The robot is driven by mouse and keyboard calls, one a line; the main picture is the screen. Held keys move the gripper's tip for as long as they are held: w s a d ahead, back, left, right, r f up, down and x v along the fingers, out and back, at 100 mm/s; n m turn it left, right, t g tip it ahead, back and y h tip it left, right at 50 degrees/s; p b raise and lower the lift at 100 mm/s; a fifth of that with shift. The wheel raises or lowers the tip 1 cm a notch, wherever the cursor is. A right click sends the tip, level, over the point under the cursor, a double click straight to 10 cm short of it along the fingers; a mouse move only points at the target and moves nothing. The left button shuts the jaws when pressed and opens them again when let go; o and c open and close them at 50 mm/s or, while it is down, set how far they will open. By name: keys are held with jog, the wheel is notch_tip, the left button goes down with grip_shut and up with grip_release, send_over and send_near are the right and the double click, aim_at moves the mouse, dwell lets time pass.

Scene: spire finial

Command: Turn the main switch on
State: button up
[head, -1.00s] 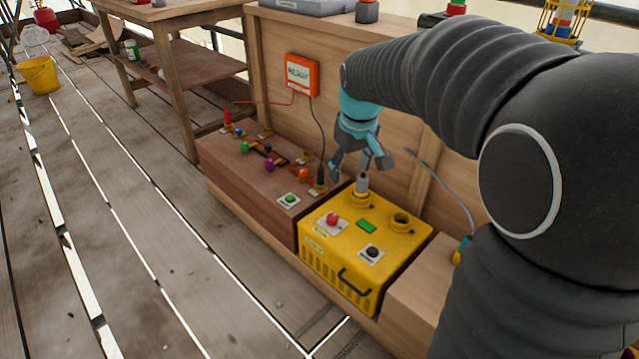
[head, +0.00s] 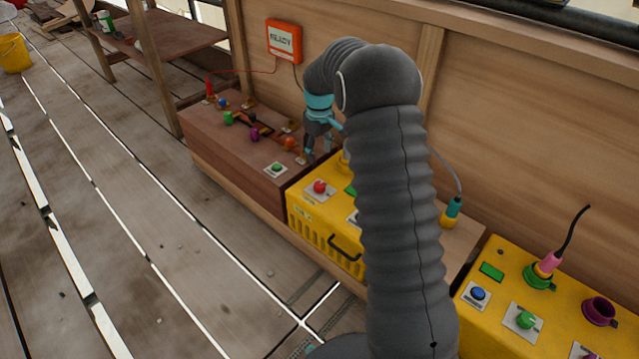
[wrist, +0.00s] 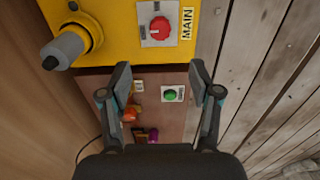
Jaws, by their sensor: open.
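The main switch (head: 320,187) is a red knob on a white plate on top of the yellow box (head: 318,237). In the wrist view the red knob (wrist: 160,28) sits beside a label reading MAIN, near the top, with a dark mark on its rim. My gripper (head: 318,145) is open and empty, above the right end of the brown box, behind and to the left of the yellow box's top. In the wrist view its fingertips (wrist: 160,70) are apart, with the knob ahead of them. Part of the yellow box is hidden behind my arm in the head view.
The brown box (head: 230,160) carries several coloured knobs and a green button (head: 277,168). A grey plug (wrist: 66,48) stands in a yellow socket near the switch. An orange READY sign (head: 284,41) hangs behind. Another yellow box (head: 470,322) stands at right. Floor in front is clear.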

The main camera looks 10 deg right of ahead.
aim_at(319, 184)
notch_tip(319, 184, down, 13)
jog(key=shift+r+b, duration=0.1)
jog(key=shift+b, duration=0.35)
jog(key=c, duration=1.1)
jog(key=shift+c, duration=0.2)
